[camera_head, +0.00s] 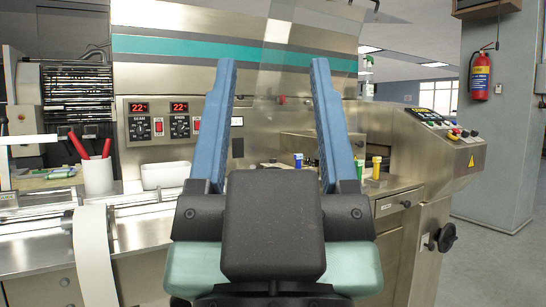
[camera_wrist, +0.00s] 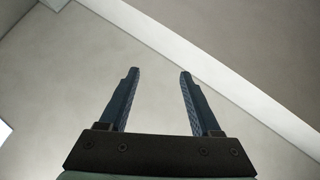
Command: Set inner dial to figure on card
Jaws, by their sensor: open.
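Two black dials sit side by side on the steel front panel in the head view, a left dial (camera_head: 139,127) and a right dial (camera_head: 180,127). Each is under a red lit display that seems to read 22. The labels are too small to read, so I cannot tell which dial is the inner one. A small white plate (camera_head: 237,121) right of the dials may be a card; no figure is legible. My gripper (camera_head: 273,62) is open and empty, fingers pointing up, in front of the machine and right of the dials. It also shows in the wrist view (camera_wrist: 159,74).
A white cup with red-handled tools (camera_head: 97,176) and a white bin (camera_head: 165,175) stand below the panel. Red switches (camera_head: 196,124) sit beside the dials. A sloped button console (camera_head: 440,135) is at right. The wrist view shows only plain grey and white surfaces.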

